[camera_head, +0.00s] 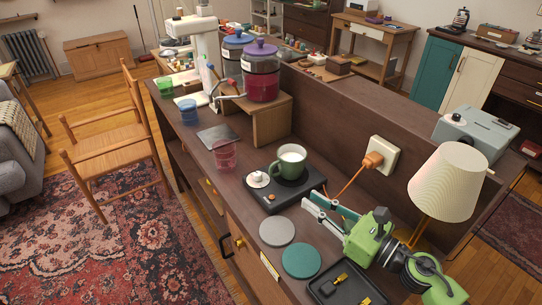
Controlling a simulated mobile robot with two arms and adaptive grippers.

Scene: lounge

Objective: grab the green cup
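The green cup (290,162) is a dark green mug with a pale inside. It stands upright on a black square plate (283,191) on the long wooden desk. My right gripper (307,205) comes in from the lower right, in front of and to the right of the mug. Its fingers point left and look apart, with nothing seen between them. It does not touch the mug. A smaller clear green cup (166,87) stands at the far left end of the desk. My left gripper is not in view.
A white knobbed object (258,179) sits beside the mug. A clear pink cup (225,155) stands to its left. Grey (277,232) and teal (301,260) discs lie in front. A lamp (449,182) and a black tray (347,285) are near my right arm. A raised panel runs behind.

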